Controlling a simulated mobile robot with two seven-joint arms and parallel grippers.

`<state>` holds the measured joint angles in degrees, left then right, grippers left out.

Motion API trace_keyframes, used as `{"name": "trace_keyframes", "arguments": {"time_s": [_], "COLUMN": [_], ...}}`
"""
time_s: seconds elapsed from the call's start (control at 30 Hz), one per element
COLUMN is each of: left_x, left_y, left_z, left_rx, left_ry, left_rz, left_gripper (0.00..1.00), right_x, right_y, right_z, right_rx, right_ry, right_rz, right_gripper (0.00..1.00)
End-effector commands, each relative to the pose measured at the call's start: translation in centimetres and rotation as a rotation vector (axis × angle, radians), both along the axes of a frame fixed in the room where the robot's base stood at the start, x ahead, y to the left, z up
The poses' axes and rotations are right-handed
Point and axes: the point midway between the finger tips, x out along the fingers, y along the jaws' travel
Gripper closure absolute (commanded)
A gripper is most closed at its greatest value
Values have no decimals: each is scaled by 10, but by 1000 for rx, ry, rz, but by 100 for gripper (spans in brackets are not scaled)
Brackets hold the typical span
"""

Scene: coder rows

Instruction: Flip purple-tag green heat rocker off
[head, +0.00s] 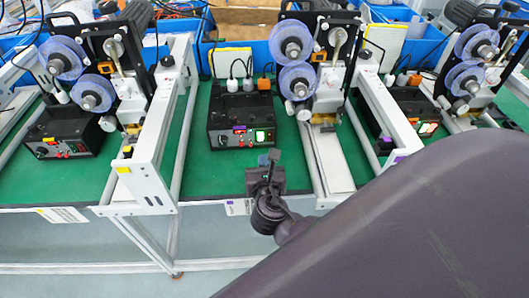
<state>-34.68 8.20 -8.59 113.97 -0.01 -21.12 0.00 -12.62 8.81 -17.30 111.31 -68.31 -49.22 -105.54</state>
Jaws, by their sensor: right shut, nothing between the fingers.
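The middle black control box (228,143) stands on the green mat, with a bright green lit rocker (260,136) at the right of its front panel. Small knobs and a lit red display with a purplish edge are left of the rocker. A label with a purple patch (236,208) is on the table edge below this box. My right gripper (271,157) is shut and empty, just below and right of the green rocker in the picture. I cannot tell whether it touches the box. My left gripper is not in view.
Coding machines with purple reels (292,40) stand between the boxes. Other control boxes stand at left (62,140) and right (408,110); the right one has lit rockers. White frame rails (160,130) divide the stations. My arm covers the lower right.

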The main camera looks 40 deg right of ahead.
Motion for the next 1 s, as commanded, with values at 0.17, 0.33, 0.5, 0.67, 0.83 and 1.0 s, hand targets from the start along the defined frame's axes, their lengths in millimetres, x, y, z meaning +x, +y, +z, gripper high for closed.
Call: {"name": "trace_keyframes", "arguments": {"time_s": [0.17,0.33,0.5,0.67,0.83,1.0], "left_x": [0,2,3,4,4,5], "left_y": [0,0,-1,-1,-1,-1], "left_z": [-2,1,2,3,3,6], "left_rx": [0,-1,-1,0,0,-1], "left_ry": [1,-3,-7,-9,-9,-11], "left_rz": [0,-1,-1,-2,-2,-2], "left_gripper": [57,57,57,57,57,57], "right_x": [27,47,57,60,60,61], "right_y": [-16,-29,-35,-37,-37,-37], "right_z": [-5,0,1,1,1,3], "right_rx": [-1,-1,0,0,0,0], "right_ry": [-1,-2,0,0,0,0], "right_rz": [0,0,0,0,0,0], "right_gripper": [100,100,100,100,100,100]}}
